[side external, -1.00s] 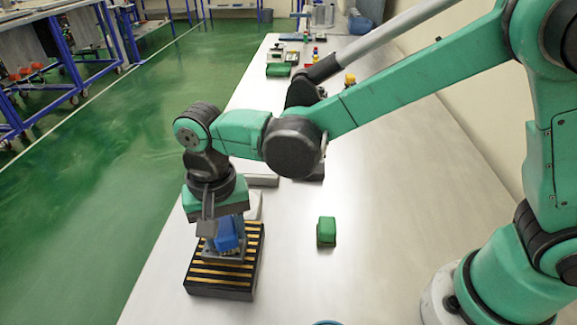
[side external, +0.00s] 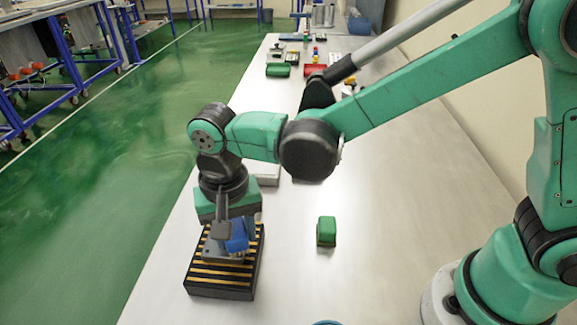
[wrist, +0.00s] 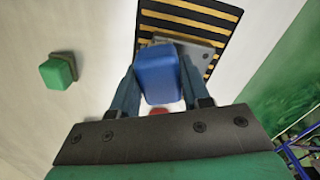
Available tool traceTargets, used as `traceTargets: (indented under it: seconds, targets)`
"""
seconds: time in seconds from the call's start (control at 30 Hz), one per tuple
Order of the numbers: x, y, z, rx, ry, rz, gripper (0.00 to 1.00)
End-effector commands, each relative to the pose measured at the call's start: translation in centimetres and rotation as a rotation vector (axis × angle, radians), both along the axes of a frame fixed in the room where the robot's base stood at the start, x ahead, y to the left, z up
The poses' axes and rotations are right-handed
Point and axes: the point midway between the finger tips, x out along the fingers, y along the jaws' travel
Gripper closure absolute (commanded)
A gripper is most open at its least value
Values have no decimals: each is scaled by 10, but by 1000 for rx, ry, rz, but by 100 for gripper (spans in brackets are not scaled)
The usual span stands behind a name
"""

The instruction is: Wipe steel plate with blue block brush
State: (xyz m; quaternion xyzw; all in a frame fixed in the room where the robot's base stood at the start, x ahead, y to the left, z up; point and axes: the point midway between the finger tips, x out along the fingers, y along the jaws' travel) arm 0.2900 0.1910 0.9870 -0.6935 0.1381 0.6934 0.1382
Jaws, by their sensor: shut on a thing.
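My gripper (wrist: 158,95) is shut on the blue block brush (wrist: 158,75), with one finger on each side of it. In the side view the blue brush (side external: 237,236) hangs under my gripper (side external: 232,232), partly hidden by a finger. The grey steel plate (wrist: 197,57) lies on a black board with yellow stripes (side external: 220,281). The brush is over the plate's edge area in the wrist view. I cannot tell whether its underside touches the plate.
A green block brush (side external: 327,232) stands on the white table to the right of the striped board, also in the wrist view (wrist: 58,71). A grey flat box (side external: 266,175) is behind my wrist. Several small items stand at the table's far end. The right table area is clear.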

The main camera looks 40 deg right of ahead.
Motion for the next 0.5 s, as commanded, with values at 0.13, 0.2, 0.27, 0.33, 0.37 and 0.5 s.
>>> traceTargets:
  seconds: [0.13,0.2,0.27,0.33,0.37,0.5]
  targets:
    - [-9,-9,2,0,0,0,100]
    - [-8,-8,12,0,0,1,100]
    - [-8,-8,24,0,0,0,100]
    - [-8,-8,29,0,0,0,100]
    - [-8,-8,32,0,0,0,100]
    - [-8,-8,44,0,0,0,100]
